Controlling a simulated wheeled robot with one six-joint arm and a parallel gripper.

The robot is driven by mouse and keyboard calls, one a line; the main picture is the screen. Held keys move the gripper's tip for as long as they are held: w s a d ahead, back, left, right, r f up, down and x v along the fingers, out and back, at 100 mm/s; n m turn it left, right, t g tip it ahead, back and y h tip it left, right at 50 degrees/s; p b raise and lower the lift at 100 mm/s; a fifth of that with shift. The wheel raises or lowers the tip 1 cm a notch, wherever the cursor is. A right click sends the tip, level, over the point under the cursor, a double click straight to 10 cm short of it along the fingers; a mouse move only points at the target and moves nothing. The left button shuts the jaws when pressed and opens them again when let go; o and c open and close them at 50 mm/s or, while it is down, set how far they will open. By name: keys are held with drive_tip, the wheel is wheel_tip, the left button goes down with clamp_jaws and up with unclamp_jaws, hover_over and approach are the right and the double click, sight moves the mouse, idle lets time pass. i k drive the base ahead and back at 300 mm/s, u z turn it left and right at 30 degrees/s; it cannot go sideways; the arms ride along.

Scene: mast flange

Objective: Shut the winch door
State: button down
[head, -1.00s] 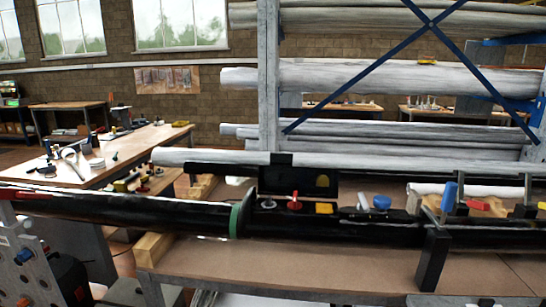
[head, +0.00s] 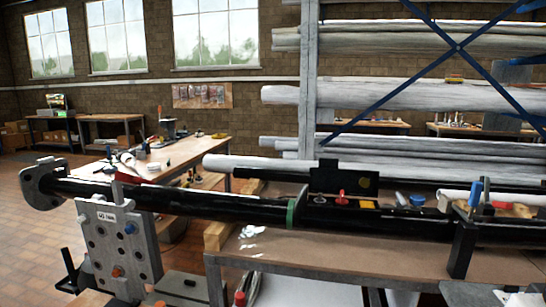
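A long black mast tube (head: 190,198) lies across the head view. In its middle a black flap (head: 343,179), which looks like the winch door, stands open and upright behind an opening in the tube. A red-knobbed part (head: 341,197) and a yellow block (head: 367,204) show at the opening in front of the flap. A green ring (head: 292,213) circles the tube just left of it. My gripper is not in view.
A flange (head: 44,183) ends the tube at left, above an upright grey plate with holes (head: 118,243). A bench (head: 330,258) runs beneath the tube. A blue clamp handle (head: 475,192) stands at right. Racked pipes (head: 390,97) fill the back. Open tiled floor lies at left.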

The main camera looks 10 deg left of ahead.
sight(326, 179)
drive_tip(key=u, duration=0.2)
drive_tip(key=i, duration=1.65)
